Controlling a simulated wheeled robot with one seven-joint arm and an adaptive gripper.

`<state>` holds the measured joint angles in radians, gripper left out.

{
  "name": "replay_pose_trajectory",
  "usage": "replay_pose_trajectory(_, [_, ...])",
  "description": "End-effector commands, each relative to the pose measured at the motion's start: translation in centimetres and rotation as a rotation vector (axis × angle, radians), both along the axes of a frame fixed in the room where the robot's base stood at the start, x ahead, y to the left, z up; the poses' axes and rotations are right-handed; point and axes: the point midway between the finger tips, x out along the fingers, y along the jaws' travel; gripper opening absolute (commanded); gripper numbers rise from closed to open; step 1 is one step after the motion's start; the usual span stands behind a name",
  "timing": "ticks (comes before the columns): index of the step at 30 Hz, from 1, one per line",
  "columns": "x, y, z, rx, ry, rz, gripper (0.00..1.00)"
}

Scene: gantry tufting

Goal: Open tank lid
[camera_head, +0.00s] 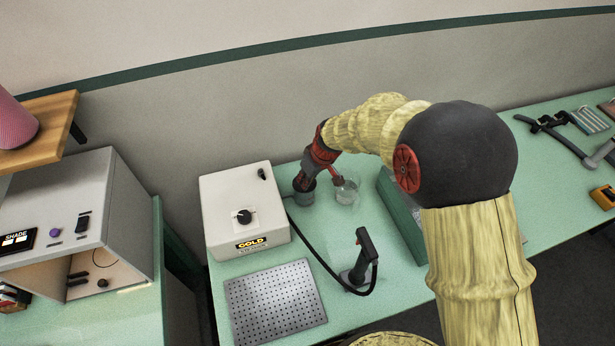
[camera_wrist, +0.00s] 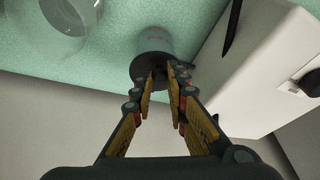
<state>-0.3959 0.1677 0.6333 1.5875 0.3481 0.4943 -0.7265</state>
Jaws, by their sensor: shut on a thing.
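A small grey cylindrical tank (camera_wrist: 155,42) with a dark lid (camera_wrist: 146,70) stands on the green bench. The tank also shows in the head view (camera_head: 304,196), just right of the white box. My gripper (camera_wrist: 160,80) is over the lid, its fingers drawn together on a small part at the lid's middle. The fingertips partly hide that part. The lid appears to sit on the tank; I see no clear gap. In the head view my gripper (camera_head: 309,178) reaches down to the tank from above.
A white box labelled GOLD (camera_head: 243,212) stands close left of the tank. A clear glass beaker (camera_head: 346,189) stands close right. A black handheld tool (camera_head: 362,262) with a cable stands in front, near a perforated plate (camera_head: 275,302). A green case (camera_head: 400,212) lies farther right.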

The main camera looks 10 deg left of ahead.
Motion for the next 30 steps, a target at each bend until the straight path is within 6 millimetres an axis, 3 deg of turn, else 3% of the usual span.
replay_pose_trajectory(9, [0.8, 0.3, 1.8, -0.083, 0.169, 0.001, 0.0])
replay_pose_trajectory(30, [3.6, 1.7, 2.8, -0.266, 0.549, 0.001, 0.0])
